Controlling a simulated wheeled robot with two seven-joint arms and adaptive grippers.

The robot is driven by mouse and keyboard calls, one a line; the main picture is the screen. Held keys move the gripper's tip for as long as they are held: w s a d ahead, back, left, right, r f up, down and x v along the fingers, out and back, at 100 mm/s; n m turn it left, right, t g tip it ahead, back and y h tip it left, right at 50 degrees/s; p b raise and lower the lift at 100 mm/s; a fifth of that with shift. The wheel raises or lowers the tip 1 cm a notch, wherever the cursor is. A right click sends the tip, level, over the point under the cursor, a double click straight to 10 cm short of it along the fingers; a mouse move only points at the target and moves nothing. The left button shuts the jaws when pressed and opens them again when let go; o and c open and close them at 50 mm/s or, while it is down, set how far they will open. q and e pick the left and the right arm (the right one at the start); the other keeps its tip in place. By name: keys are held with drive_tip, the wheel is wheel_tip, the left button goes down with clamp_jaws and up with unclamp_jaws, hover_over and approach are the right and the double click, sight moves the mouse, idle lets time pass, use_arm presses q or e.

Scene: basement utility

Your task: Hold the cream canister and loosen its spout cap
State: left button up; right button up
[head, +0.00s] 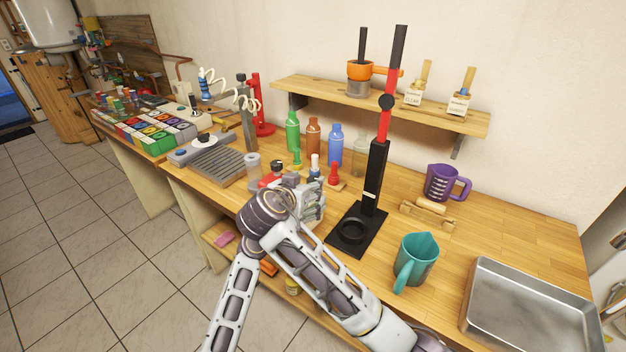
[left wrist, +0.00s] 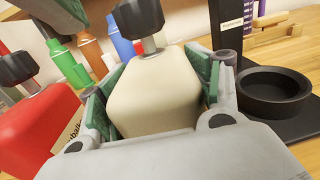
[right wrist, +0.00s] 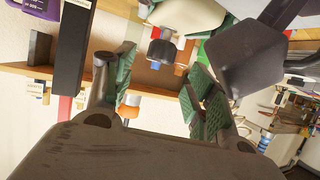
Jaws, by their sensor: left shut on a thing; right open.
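The cream canister (left wrist: 155,92) stands between the green-padded fingers of my left gripper (left wrist: 158,80), which is shut on its sides. Its dark spout cap (left wrist: 137,17) sits on a grey neck above the body. In the right wrist view, the cap (right wrist: 160,52) shows ahead, between the open fingertips of my right gripper (right wrist: 162,65), with gaps on both sides; the cream body (right wrist: 188,14) is beyond it. In the head view, my left gripper (head: 308,203) is over the bench and hides most of the canister. I cannot make out my right gripper there.
A red canister (left wrist: 40,125) with a dark cap stands close left of the cream one. The black stand (head: 372,190) is close on the right. Several bottles (head: 335,143) stand behind. A teal jug (head: 415,262) and metal tray (head: 530,312) are farther right.

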sight(312, 180)
drive_tip(key=shift+x, duration=3.3)
drive_tip(key=c, duration=1.1)
drive_tip(key=shift+o, duration=0.2)
drive_tip(key=shift+f+n+y, duration=0.1)
drive_tip(key=shift+n+y, duration=0.3)
drive_tip(key=shift+n+t+y, duration=0.4)
drive_tip(key=shift+n+y, duration=1.4)
drive_tip(key=shift+y, duration=0.3)
drive_tip(key=shift+a+n+g+y, duration=0.1)
drive_tip(key=shift+n+g+y, duration=0.3)
drive_tip(key=shift+n+y, duration=1.65)
drive_tip(key=shift+s+a+n+y, duration=0.1)
drive_tip(key=shift+n+y, duration=0.15)
drive_tip(key=shift+y, duration=0.4)
